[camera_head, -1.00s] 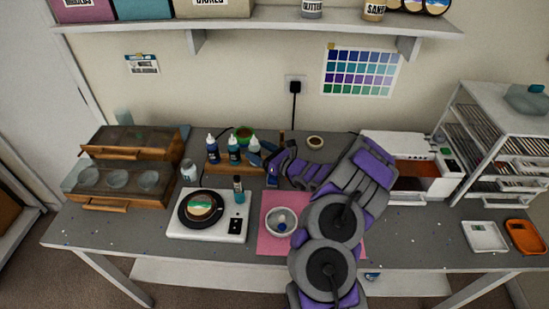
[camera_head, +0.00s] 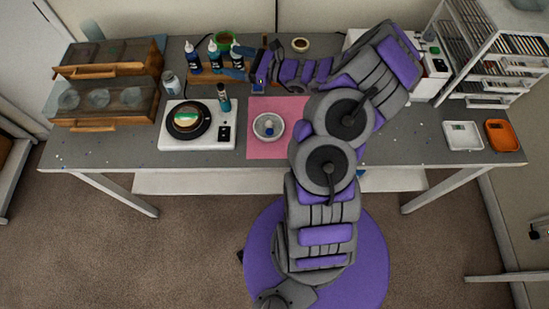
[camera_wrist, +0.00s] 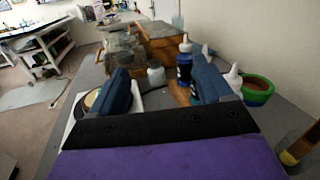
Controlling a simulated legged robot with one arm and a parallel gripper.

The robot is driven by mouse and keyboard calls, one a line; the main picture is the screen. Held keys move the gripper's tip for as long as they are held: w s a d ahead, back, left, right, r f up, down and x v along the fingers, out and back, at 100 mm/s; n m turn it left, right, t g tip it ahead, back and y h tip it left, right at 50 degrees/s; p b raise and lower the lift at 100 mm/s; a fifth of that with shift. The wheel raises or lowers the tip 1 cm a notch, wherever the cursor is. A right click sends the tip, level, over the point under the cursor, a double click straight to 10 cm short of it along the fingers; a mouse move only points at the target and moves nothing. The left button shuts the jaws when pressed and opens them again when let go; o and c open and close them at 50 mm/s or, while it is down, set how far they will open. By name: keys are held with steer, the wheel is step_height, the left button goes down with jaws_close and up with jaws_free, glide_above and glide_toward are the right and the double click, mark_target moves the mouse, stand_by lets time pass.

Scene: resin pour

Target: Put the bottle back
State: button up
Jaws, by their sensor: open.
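Several dropper bottles with white nozzles stand in a wooden rack (camera_head: 205,77) at the back of the bench, including a dark blue bottle (camera_head: 193,60). Another teal bottle (camera_head: 224,100) with a dark cap stands upright by the back right corner of the white scale (camera_head: 171,139). My gripper (camera_head: 239,63) is open by the rack's right end, pointing left. In the wrist view, its two blue fingers (camera_wrist: 165,88) are spread wide. A blue bottle (camera_wrist: 184,70) shows between them, farther off. The right finger partly hides other bottles. I cannot tell which bottle the task means.
A black round dish (camera_head: 187,120) sits on the scale. A white bowl (camera_head: 268,126) stands on a pink mat (camera_head: 270,151). A glass jar (camera_head: 169,82) and wooden boxes (camera_head: 104,104) are left; a green bowl (camera_head: 226,40) is behind the rack.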

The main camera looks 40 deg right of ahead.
steer(key=s+a+r+n+g+y, duration=0.25)
steer(key=a+r+n+g, duration=0.2)
steer(key=a, duration=0.35)
steer(key=s+a+r+n+g+y, duration=0.25)
steer(key=a+r+n, duration=0.2)
steer(key=a, duration=0.35)
steer(key=s+a+r+n+g+h, duration=0.3)
steer(key=s+a+n+g, duration=0.6)
steer(key=s, duration=0.4)
steer(key=s+d+f+n+g+h, duration=0.1)
steer(key=s+d+n+h, duration=0.1)
steer(key=s+n+h, duration=0.45)
steer(key=s+d+f+n+h, duration=0.1)
steer(key=s+d+h, duration=0.15)
steer(key=s, duration=0.75)
steer(key=s+d+n+t+h, duration=0.1)
steer(key=s+d+h, duration=0.3)
steer(key=s+d, duration=0.1)
steer(key=shift+s+d+r+n, duration=0.2)
steer(key=shift+d+r+n, duration=0.15)
steer(key=shift+d, duration=0.3)
steer(key=shift+f, duration=0.1)
